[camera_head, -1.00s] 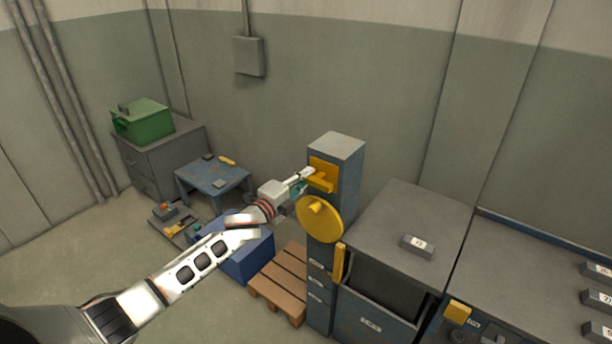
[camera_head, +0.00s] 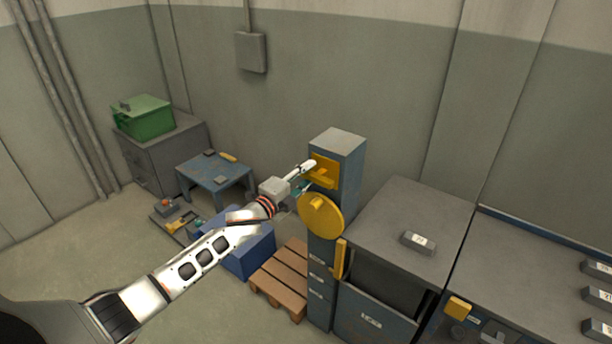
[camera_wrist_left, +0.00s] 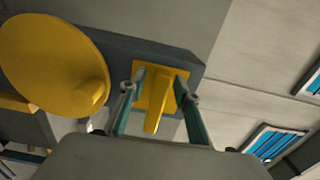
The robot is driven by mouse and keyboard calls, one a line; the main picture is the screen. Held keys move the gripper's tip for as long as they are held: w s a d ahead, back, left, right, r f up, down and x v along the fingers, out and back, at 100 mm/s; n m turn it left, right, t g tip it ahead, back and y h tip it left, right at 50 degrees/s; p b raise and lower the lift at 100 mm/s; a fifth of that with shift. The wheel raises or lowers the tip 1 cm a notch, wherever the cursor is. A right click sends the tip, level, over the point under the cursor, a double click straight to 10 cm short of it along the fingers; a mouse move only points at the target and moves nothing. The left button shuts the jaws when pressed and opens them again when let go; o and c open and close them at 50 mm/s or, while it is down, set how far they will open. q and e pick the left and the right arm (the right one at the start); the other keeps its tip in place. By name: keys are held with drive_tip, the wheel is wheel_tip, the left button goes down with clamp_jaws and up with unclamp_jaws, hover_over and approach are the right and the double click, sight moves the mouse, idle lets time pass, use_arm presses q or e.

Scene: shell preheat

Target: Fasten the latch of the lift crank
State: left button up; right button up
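The lift crank is a yellow disc (camera_head: 321,216) on the front of a blue-grey column (camera_head: 349,150). It also shows with its knob at the left of the left wrist view (camera_wrist_left: 40,62). Above it in the head view is the latch, a yellow plate with a protruding lever (camera_head: 328,170). In the left wrist view the latch lever (camera_wrist_left: 155,115) points toward me. My left gripper (camera_head: 307,176) is open at the latch, with one finger on each side of the lever and gaps visible. Contact cannot be made out. My right gripper is not in view.
A wooden pallet (camera_head: 281,279) and a blue box (camera_head: 252,255) lie below my left arm. A grey cabinet (camera_head: 440,208) with a yellow handle (camera_head: 339,259) stands right of the column. A small blue table (camera_head: 212,180) stands behind the arm.

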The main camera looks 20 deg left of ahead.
use_arm(q)
drive_tip(key=shift+s, duration=0.1)
drive_tip(key=v, duration=1.1)
drive_tip(key=shift+s+a, duration=0.15)
drive_tip(key=shift+s, duration=0.25)
drive_tip(key=s+d+f+n+g+y, duration=0.2)
drive_tip(key=s+f+n, duration=0.7)
drive_tip(key=s+f, duration=0.5)
drive_tip(key=s+d+f+n+g+y, duration=0.2)
drive_tip(key=s+f+n+g, duration=0.2)
drive_tip(key=s+f+n, duration=0.4)
drive_tip(key=s+f, duration=0.5)
drive_tip(key=s, duration=0.4)
drive_tip(key=shift+s+d+f+n+g, duration=0.2)
drive_tip(key=shift+s+f+n+g, duration=0.1)
drive_tip(key=shift+s+f+n, duration=0.1)
